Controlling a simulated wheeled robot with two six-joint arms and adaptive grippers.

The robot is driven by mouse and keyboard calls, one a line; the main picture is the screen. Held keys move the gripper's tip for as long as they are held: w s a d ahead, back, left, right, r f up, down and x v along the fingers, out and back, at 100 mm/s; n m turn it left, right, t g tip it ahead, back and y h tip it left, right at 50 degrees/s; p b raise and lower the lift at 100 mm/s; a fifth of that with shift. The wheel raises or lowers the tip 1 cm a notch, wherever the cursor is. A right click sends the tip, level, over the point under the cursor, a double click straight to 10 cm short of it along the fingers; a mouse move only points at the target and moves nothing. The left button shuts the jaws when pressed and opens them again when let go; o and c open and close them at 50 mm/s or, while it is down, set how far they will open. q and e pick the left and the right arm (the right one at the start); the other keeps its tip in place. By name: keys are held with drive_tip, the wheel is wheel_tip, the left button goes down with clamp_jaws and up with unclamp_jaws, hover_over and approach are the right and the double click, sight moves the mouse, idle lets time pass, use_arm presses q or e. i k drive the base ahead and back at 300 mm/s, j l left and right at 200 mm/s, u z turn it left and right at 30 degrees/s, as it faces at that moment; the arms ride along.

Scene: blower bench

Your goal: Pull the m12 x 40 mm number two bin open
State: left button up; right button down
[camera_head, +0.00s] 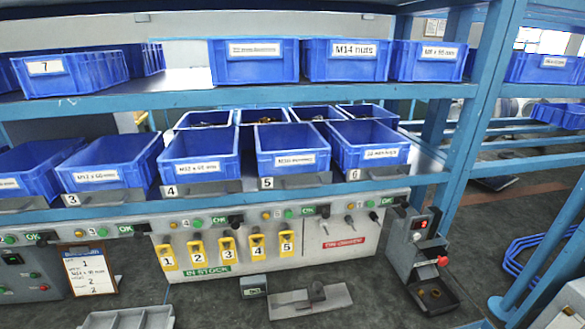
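A row of blue open-topped bins stands on the middle shelf. The leftmost large bin (38,172) is cut by the left edge of the picture. Its label is too small to read, and no number plate shows for it. The bin to its right (112,165) has an M12 label, its size hard to read, and a plate marked 3 (71,200) below its left corner. No plate marked 2 shows on this row. The bins here look empty. Neither of my grippers is in view.
Bins with plates 4 (170,190), 5 (267,183) and 6 (354,174) continue right. An upper shelf (160,94) carries more bins. Below is a panel with yellow numbered tags (228,248). A clipboard (88,270) leans left. A blue post (475,125) stands right.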

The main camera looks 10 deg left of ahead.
sight(28, 180)
drive_tip(key=u, duration=2.2)
